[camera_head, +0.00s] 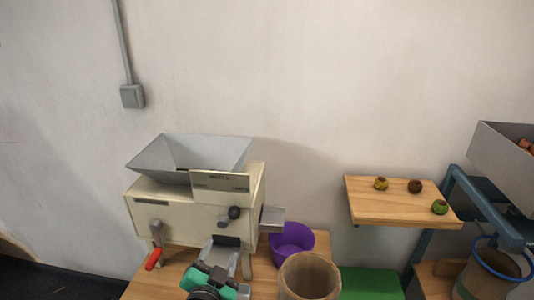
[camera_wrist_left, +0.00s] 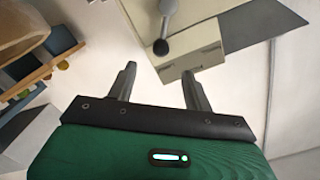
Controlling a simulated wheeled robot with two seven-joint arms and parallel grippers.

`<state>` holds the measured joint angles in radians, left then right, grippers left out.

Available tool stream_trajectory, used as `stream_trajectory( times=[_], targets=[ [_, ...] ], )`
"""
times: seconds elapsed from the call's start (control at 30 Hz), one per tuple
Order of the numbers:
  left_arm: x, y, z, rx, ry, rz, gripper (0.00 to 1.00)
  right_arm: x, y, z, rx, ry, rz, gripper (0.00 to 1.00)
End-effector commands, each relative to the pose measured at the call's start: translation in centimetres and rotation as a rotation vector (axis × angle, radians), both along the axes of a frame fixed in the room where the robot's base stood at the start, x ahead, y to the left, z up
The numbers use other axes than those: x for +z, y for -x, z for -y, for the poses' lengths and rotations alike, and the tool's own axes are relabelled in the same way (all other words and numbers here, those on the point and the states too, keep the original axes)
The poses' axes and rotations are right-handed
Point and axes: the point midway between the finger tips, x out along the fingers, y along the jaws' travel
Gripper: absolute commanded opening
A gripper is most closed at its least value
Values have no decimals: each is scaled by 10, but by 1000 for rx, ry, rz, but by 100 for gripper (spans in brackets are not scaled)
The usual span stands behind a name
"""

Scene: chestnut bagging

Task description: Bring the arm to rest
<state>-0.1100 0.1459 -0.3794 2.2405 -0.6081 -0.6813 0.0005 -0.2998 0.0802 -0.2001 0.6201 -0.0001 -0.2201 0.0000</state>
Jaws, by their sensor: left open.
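My left gripper (camera_head: 222,252) is low in the head view, in front of the cream machine (camera_head: 185,213), with its green body below and its grey fingers pointing toward the machine. In the left wrist view the left gripper (camera_wrist_left: 157,72) shows two fingers spread apart with nothing between them. The machine's black knob (camera_head: 235,212) lies just beyond the fingers; the knob (camera_wrist_left: 160,47) also shows in the wrist view. I cannot tell how large the gap to the machine is. My right gripper is not in view.
A purple bowl (camera_head: 291,243) and a brown open container (camera_head: 309,277) stand right of the gripper on the wooden table (camera_head: 157,284). A wooden shelf (camera_head: 395,206) holds 3 chestnuts. A bucket (camera_head: 490,274) and a grey hopper (camera_head: 505,160) are at far right.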

Motion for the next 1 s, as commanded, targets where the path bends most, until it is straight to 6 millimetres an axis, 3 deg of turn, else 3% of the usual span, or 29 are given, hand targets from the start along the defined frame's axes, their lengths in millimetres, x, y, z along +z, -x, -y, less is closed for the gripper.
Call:
stream_trajectory(
  times=[0.17,0.3,0.4,0.6,0.77,1.0],
  targets=[
    [-61,39,-33,98,114,-278,51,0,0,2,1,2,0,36],
    [-121,100,-58,185,223,-591,51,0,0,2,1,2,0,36],
    [-147,140,-66,224,275,-766,51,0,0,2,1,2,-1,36],
    [-177,211,-73,269,342,-1041,51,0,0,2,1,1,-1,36],
    [-188,264,-75,290,378,-1234,51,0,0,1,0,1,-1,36],
    [-253,241,-72,291,369,-1241,51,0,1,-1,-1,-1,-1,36]
  ],
)
